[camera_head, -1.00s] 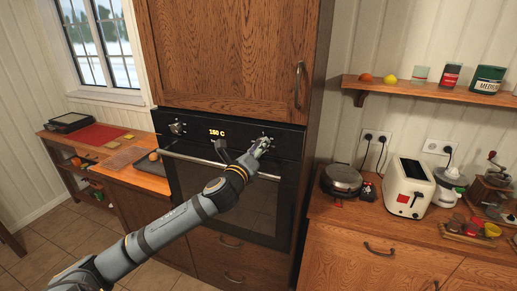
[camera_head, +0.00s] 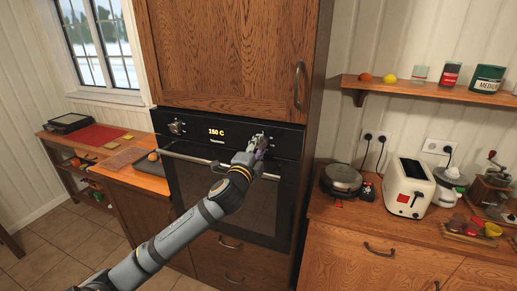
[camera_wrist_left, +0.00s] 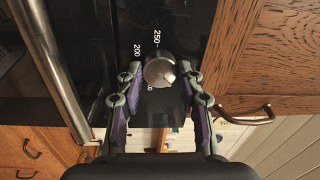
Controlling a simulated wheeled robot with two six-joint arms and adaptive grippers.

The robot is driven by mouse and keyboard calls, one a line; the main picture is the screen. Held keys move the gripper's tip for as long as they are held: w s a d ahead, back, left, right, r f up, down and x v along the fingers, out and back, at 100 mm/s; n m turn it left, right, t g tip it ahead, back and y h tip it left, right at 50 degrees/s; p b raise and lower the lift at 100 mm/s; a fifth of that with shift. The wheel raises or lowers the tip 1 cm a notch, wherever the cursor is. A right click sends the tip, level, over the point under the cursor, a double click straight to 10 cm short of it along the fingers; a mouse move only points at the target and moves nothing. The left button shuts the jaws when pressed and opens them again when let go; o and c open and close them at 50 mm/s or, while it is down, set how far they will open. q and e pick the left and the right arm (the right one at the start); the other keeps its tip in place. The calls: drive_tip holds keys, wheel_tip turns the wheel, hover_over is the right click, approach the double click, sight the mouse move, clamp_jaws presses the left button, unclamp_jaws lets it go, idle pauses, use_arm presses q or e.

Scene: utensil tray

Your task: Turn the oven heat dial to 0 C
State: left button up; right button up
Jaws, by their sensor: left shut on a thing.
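The oven (camera_head: 190,141) is built into the wooden cabinet, with a black control panel and a lit display (camera_head: 216,132) that reads 150 C. My left gripper (camera_head: 258,145) is at the right side of the panel and covers the right-hand dial there. In the left wrist view the round metal heat dial (camera_wrist_left: 158,72) sits between the two fingers of my left gripper (camera_wrist_left: 162,80), which are shut on its sides. Printed marks 200 and 250 show beside the dial; other marks are partly hidden. My right gripper is not in view.
A second knob (camera_head: 177,127) is on the panel's left. The oven door handle (camera_head: 190,157) runs just below the panel, close under my left wrist. A counter with a toaster (camera_head: 408,187) and waffle iron (camera_head: 342,179) stands to the right.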

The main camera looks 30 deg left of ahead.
use_arm(q)
drive_tip(key=n, duration=0.5)
drive_tip(key=shift+n+y+b, duration=0.3)
drive_tip(key=shift+n, duration=0.1)
drive_tip(key=shift+f+n+g+b, duration=0.1)
drive_tip(key=shift+n+g+b, duration=0.25)
drive_tip(key=shift+n, duration=1.95)
drive_tip(key=o, duration=1.2)
drive_tip(key=shift+c, duration=0.2)
